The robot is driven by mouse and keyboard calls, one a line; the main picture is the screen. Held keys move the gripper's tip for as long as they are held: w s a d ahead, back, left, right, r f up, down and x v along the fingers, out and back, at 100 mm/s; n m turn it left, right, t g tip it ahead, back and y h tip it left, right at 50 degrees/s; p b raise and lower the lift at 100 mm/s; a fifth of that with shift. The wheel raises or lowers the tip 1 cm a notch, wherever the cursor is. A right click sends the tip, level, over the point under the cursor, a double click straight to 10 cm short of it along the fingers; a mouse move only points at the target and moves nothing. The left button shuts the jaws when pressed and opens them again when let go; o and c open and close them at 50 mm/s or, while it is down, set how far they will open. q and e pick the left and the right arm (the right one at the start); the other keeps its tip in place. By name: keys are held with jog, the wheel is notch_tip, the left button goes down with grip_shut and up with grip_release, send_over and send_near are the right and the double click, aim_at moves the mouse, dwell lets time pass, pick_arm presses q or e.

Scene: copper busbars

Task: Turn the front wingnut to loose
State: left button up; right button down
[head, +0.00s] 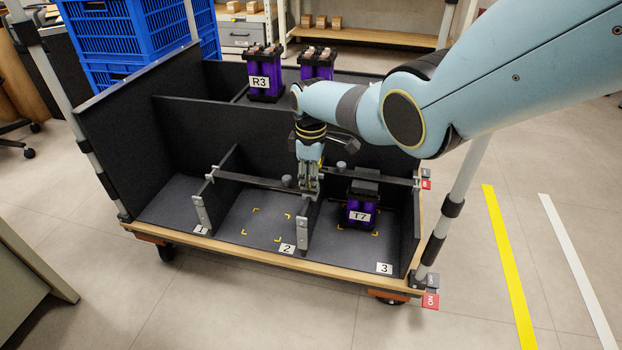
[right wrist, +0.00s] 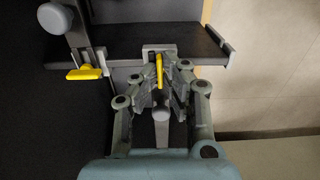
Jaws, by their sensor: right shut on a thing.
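My right gripper (head: 311,188) points down at the divider between bays 2 and 3 of the black cart. The right wrist view shows its fingers (right wrist: 161,78) closed around a yellow wingnut (right wrist: 159,68) at a grey clamp on a dark bar. The wingnut's long side runs up and down in that picture. Its lower part is partly hidden between the fingers. In the head view the gripper hides it. A second yellow wingnut (right wrist: 86,73) lies crosswise to the left, apart from the gripper. My left gripper is out of view.
A dark bar (head: 262,182) crosses the bays. A purple unit T7 (head: 359,213) stands in bay 3, close right of the gripper. Unit R3 (head: 264,85) and another purple unit (head: 316,70) stand behind. The floor of bay 2 (head: 249,225) is free.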

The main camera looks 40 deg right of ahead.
jog(key=c, duration=1.5)
grip_release()
notch_tip(320, 180, up, 12)
